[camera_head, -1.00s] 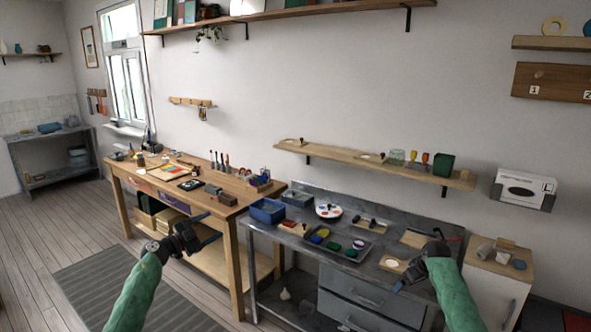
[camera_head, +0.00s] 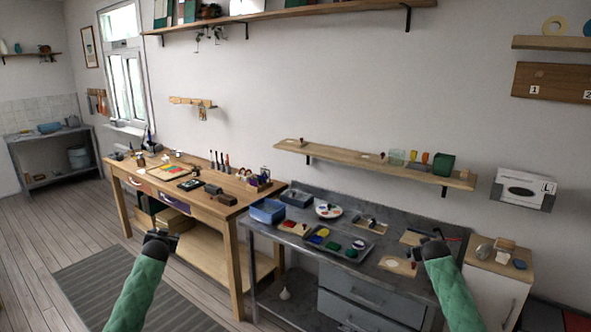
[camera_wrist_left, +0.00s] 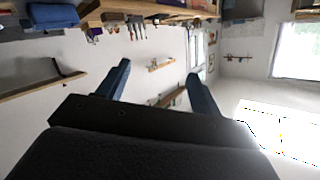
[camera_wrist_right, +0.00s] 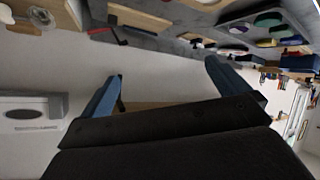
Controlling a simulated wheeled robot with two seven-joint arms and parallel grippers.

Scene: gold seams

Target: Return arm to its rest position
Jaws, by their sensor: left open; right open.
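My left arm comes in from the lower left of the head view, and its gripper (camera_head: 160,238) is in front of the wooden workbench (camera_head: 229,213). The left wrist view shows two blue fingers (camera_wrist_left: 158,88) spread apart with nothing between them. My right arm comes in from the lower right of the head view, and its gripper (camera_head: 430,245) is at the right end of the grey metal bench (camera_head: 300,240). The right wrist view shows its fingers (camera_wrist_right: 160,90) spread apart and empty.
A blue bin (camera_head: 267,211), a paint tray (camera_head: 340,246) and a palette (camera_head: 329,211) stand on the metal bench. A wooden wall shelf (camera_head: 350,160) hangs above. A white cabinet (camera_head: 497,285) is close to my right arm. Floor left of the mat (camera_head: 100,285) is clear.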

